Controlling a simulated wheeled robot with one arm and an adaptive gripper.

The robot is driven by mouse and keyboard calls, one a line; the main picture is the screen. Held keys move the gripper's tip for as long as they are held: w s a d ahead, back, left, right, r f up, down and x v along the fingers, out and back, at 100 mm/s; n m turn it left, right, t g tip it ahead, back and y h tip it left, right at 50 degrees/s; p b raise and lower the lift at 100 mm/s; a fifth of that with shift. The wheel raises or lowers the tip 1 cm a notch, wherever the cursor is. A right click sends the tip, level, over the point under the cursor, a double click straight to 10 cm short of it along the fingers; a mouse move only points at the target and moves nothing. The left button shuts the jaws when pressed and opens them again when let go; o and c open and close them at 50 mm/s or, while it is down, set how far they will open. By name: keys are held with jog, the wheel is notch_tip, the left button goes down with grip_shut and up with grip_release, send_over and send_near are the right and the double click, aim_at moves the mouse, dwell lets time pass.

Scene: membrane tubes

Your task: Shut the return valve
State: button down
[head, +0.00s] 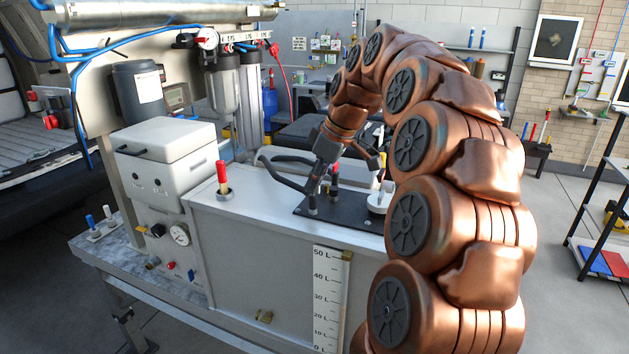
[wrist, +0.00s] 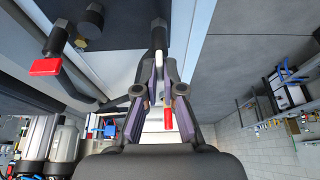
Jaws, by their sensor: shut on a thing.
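My gripper (head: 318,185) reaches down to the black plate (head: 352,229) on top of the grey tank. In the wrist view, the two fingers of my gripper (wrist: 158,68) are closed in around a dark upright fitting (wrist: 158,36). A red handle (wrist: 168,118) shows between the fingers, nearer the palm. A red grip (head: 335,170) shows beside the fingers in the head view. Another red lever (wrist: 46,67) sits on a dark fitting to the left, apart from the fingers. My fingers partly hide what they hold. I cannot read a label naming the return valve.
A black hose (head: 273,170) curves beside my gripper. A white round fitting (head: 378,203) stands to its right on the plate. A red-topped post (head: 222,176) and a light grey box (head: 168,152) stand to the left. A blue-strapped pipe and filter housings (head: 222,85) are behind.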

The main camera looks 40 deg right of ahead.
jog(key=shift+f+b, duration=0.15)
jog(key=shift+b, duration=0.3)
jog(key=shift+f+m+h+b, duration=0.1)
jog(key=shift+m+h+b, duration=0.2)
jog(key=shift+m+b, duration=0.45)
jog(key=shift+m+h+b, duration=0.3)
jog(key=shift+m+b, duration=0.45)
jog(key=shift+b, duration=0.3)
jog(key=m+h+b, duration=0.1)
jog(key=m+b, duration=0.3)
jog(key=shift+a+m+h, duration=0.15)
jog(key=shift+m+h, duration=0.15)
jog(key=shift+h, duration=0.1)
jog(key=m+b, duration=0.1)
jog(key=m, duration=0.1)
jog(key=m+h+b, duration=0.1)
jog(key=m, duration=0.1)
jog(key=shift+m+h, duration=0.3)
jog(key=m, duration=0.2)
jog(key=m+g+h+b, duration=0.1)
jog(key=m+b, duration=0.1)
jog(key=m, duration=0.1)
jog(key=shift+w+a+r+m+g+h, duration=0.1)
jog(key=shift+a+r+m+g+h, duration=0.05)
jog(key=shift+r+m+g+h, duration=0.2)
jog(key=c, duration=1.3)
grip_release()
jog(key=shift+f, duration=0.1)
